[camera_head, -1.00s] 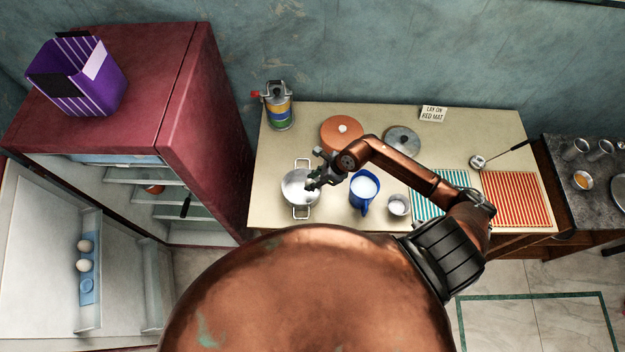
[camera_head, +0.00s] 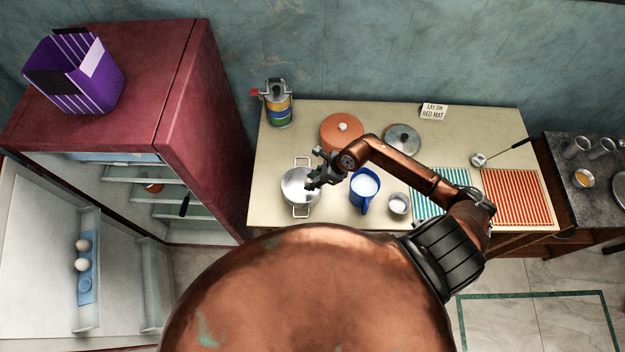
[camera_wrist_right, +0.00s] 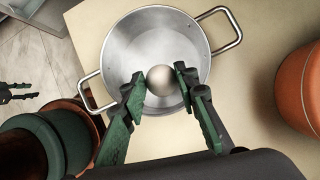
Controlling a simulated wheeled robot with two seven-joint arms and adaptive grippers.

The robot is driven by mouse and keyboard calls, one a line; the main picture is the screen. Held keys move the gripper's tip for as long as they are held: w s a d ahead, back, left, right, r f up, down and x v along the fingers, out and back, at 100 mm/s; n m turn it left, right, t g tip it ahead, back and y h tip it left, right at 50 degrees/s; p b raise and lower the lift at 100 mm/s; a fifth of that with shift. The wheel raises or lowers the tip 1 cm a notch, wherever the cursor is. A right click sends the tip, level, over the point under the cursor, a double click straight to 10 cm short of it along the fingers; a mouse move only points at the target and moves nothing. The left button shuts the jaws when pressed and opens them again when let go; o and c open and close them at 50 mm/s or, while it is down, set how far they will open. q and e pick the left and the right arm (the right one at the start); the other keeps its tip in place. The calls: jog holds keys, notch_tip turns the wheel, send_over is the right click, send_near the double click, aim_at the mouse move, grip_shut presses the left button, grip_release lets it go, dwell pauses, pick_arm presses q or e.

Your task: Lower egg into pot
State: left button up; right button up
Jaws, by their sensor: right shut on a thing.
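The metal pot (camera_head: 297,190) with two loop handles stands on the left part of the counter. It also shows from above in the right wrist view (camera_wrist_right: 150,50), its inside bare and shiny. My right gripper (camera_head: 314,184) is over the pot's right side. In the right wrist view my right gripper (camera_wrist_right: 160,85) is shut on a pale egg (camera_wrist_right: 160,80), which shows against the pot's inside near the rim. I cannot tell how high the egg is above the pot's bottom. In the head view the egg is not clearly visible.
A blue jug (camera_head: 364,187) and a small cup (camera_head: 398,204) stand right of the pot. An orange lid or pot (camera_head: 341,130) is behind. The fridge (camera_head: 190,120) stands open at the left, with two eggs (camera_head: 82,255) in its door. Striped mats (camera_head: 516,197) lie at the right.

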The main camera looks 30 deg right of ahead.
jog(key=shift+f+b, duration=1.75)
jog(key=shift+f, duration=0.55)
dwell(1.0)
jog(key=o, duration=0.8)
jog(key=shift+c, duration=0.2)
jog(key=v, duration=1.2)
